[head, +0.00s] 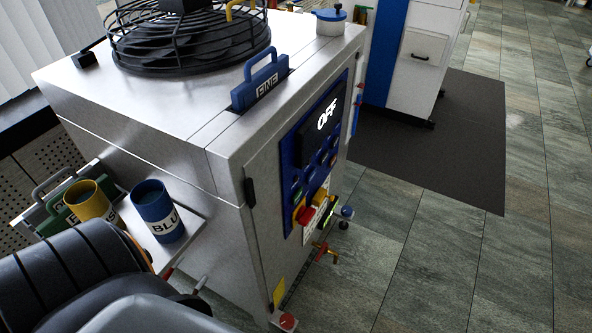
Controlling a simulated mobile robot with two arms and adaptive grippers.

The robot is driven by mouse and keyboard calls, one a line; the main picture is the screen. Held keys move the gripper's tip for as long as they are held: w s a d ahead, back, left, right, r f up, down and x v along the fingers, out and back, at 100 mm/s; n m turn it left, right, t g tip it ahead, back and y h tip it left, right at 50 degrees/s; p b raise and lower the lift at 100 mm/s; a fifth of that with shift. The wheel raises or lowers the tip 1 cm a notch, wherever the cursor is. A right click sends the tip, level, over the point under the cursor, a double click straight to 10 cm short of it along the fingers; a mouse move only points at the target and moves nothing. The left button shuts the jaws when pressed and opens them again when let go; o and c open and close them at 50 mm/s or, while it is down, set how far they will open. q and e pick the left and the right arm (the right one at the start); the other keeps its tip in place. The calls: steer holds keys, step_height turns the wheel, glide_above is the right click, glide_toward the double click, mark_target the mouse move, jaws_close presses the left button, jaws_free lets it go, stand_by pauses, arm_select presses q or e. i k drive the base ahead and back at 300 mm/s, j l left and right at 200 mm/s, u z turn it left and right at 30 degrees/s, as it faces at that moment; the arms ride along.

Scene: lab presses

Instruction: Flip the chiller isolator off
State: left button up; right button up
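The chiller (165,145) is a silver metal cabinet with a caged black fan on top. A blue control panel (290,160) is on its right-hand face, with a dark display (325,120) reading "OFF". Low on the panel is a red and yellow rotary switch (305,213), which looks like the isolator. It is small and seen at a steep angle, so I cannot tell its handle position. Dark rounded links of my own arm fill the lower left corner. Neither gripper shows, and nothing of mine touches the switch.
A blue "FINE" cartridge (260,82) stands in a slot on top. A side shelf holds a yellow cup (92,205) and a blue cup (158,212). A brass tap (325,250) juts out low. Tiled floor (440,240) is clear at right, by a black mat (450,150).

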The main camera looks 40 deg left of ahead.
mark_target(305, 215)
steer(key=i+u, duration=0.2)
steer(key=u, duration=1.8)
steer(key=i+l+u, duration=0.1)
steer(key=l+u, duration=0.8)
steer(key=k+l+u, duration=0.1)
steer(key=l+u, duration=0.35)
steer(key=k+l+u, duration=0.15)
steer(key=l+u, duration=0.3)
